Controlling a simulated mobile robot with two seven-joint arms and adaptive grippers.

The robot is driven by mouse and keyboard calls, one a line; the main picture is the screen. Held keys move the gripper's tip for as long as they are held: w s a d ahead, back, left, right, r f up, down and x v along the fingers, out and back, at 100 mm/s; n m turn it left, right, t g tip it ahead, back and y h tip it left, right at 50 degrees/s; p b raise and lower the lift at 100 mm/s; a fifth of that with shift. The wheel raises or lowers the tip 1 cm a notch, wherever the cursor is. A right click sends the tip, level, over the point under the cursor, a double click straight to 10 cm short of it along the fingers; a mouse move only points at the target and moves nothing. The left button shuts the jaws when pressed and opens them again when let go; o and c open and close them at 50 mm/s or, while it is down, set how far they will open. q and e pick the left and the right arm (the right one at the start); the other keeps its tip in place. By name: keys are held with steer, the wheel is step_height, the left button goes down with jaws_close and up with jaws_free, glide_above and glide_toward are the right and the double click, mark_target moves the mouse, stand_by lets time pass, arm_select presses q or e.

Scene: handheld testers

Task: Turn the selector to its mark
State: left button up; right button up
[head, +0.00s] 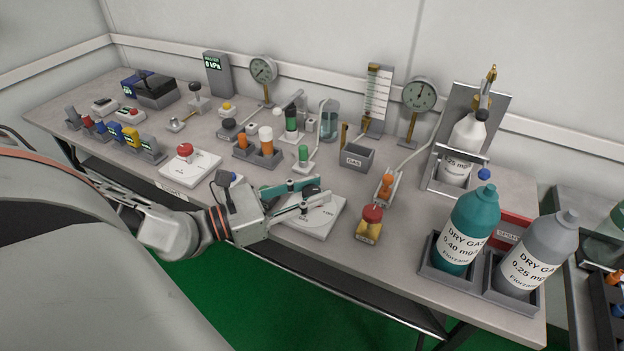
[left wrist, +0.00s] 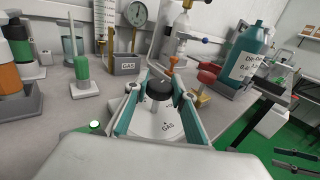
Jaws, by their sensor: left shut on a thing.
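The selector is a black round knob (head: 311,191) on a white base plate (head: 322,222) at the front edge of the bench. It also shows in the left wrist view as a dark knob (left wrist: 159,88) on the pale plate (left wrist: 160,128), which bears small dark marks and lettering, including "GAS". My left gripper (head: 321,191) is shut on the knob, with one teal-lined finger on each side. The fingers hide parts of the knob and plate in the head view. I cannot read where the knob points.
A yellow block with a red button (head: 371,214) stands just right of the plate. A small stand with a green top (head: 303,153) and a grey GAS bin (head: 353,157) are behind. Teal (head: 466,232) and grey (head: 537,252) gas bottles stand at right.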

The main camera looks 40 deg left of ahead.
arm_select(q)
steer(key=shift+f+m+g+h, duration=0.15)
steer(key=shift+m+g+h, duration=0.65)
steer(key=shift+m+h, duration=0.5)
steer(key=shift+h, duration=0.3)
steer(key=shift+g+h+b, duration=0.3)
steer(key=shift+g+h, duration=0.1)
steer(key=o, duration=1.1)
steer(key=shift+r, duration=0.2)
steer(key=shift+s, duration=0.1)
steer(key=shift+s+a+f, duration=0.1)
steer(key=shift+s+a, duration=0.25)
steer(key=shift+s, duration=0.1)
steer(key=v, duration=1)
steer(key=shift+s+a, duration=0.25)
